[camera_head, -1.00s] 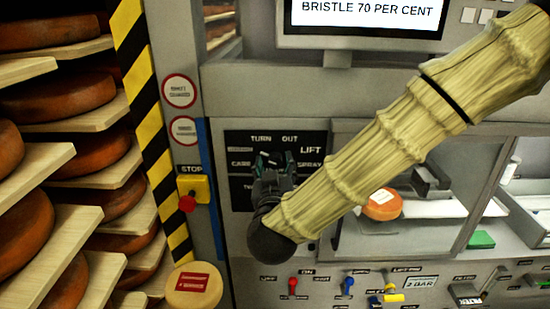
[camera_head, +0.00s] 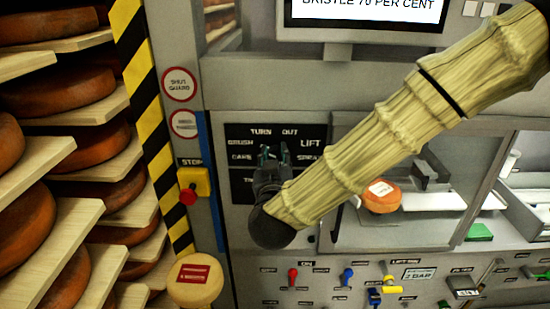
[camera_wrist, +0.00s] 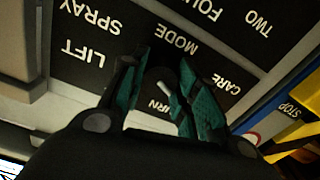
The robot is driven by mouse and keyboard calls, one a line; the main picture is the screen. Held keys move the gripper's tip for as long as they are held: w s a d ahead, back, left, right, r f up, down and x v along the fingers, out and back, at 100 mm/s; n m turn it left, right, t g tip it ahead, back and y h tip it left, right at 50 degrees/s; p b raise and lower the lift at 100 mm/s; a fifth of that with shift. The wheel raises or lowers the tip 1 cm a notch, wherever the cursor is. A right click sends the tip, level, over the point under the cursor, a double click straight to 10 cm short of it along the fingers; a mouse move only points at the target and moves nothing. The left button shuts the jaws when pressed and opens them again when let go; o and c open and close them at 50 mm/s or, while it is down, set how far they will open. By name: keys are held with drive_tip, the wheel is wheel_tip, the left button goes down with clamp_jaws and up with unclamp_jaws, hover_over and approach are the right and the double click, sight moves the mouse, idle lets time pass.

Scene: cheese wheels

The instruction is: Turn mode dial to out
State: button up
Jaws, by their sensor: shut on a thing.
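The black mode panel (camera_head: 240,133) carries the words TURN, OUT, LIFT, SPRAY, CARE and BRUSH around its dial. In the wrist view the panel appears upside down, and the dark mode dial (camera_wrist: 160,77) shows between my fingers with a small white mark. My gripper (camera_head: 273,153) is at the panel, below TURN and OUT, and hides the dial in the head view. In the wrist view my gripper (camera_wrist: 165,85) has its green-padded fingers on either side of the dial, shut on it. OUT is hidden there, so I cannot tell which word the mark faces.
A red stop button (camera_head: 188,195) on a yellow box is left of the panel. A wheel with a red label (camera_head: 195,281) is below it. Shelves of cheese wheels (camera_head: 70,92) fill the left. An orange cheese (camera_head: 381,197) sits in the bay at right. Small levers (camera_head: 347,275) line the lower console.

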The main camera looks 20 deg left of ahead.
drive_tip(key=shift+f+m+b, duration=0.1)
drive_tip(key=shift+m+b, duration=0.2)
drive_tip(key=shift+b, duration=0.1)
drive_tip(key=m+b, duration=1.7)
drive_tip(key=b, duration=0.2)
drive_tip(key=o, duration=1)
drive_tip(key=shift+c, duration=0.2)
drive_tip(key=shift+o, duration=0.3)
